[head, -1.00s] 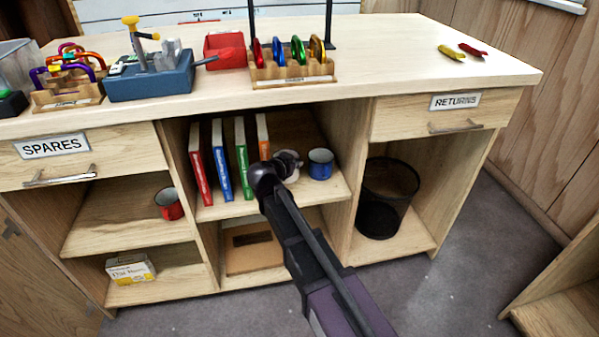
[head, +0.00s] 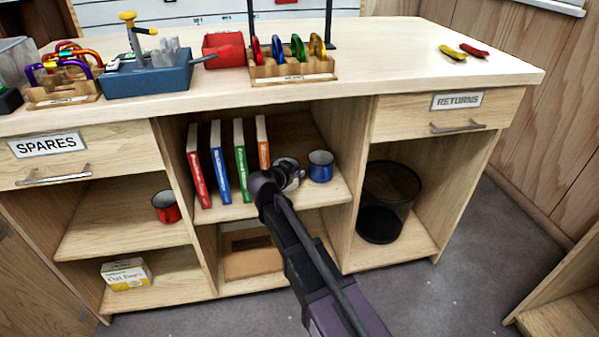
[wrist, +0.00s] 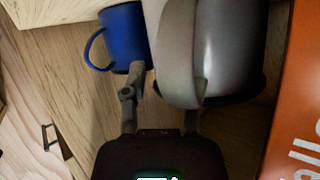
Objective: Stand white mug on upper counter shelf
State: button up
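The white mug (head: 291,173) is on the middle compartment's upper shelf (head: 240,211), between the books and the blue mug (head: 320,166). It looks upright, and my gripper hides part of it. In the wrist view the white mug (wrist: 232,50) is large and close, its pale handle towards my gripper. My gripper (wrist: 168,85) has its fingers spread apart, one on each side of the handle, with the far fingertip partly hidden by the mug. In the head view my gripper (head: 272,180) is at the shelf's front, and its fingers are hard to make out.
Several upright books (head: 218,163) stand left of the white mug; an orange one (wrist: 295,95) is close in the wrist view. The blue mug (wrist: 124,38) is close on the other side. The countertop (head: 390,60) is above. A red mug (head: 166,206) is in the left compartment.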

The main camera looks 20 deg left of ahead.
jog(key=shift+r, duration=0.15)
dwell(0.3)
jog(key=shift+s+r+p, duration=0.15)
jog(key=shift+s+p, duration=0.1)
jog(key=shift+p, duration=0.1)
jog(key=p+v, duration=0.4)
jog(key=v, duration=0.7)
jog(key=shift+s, duration=0.2)
jog(key=shift+a, duration=0.1)
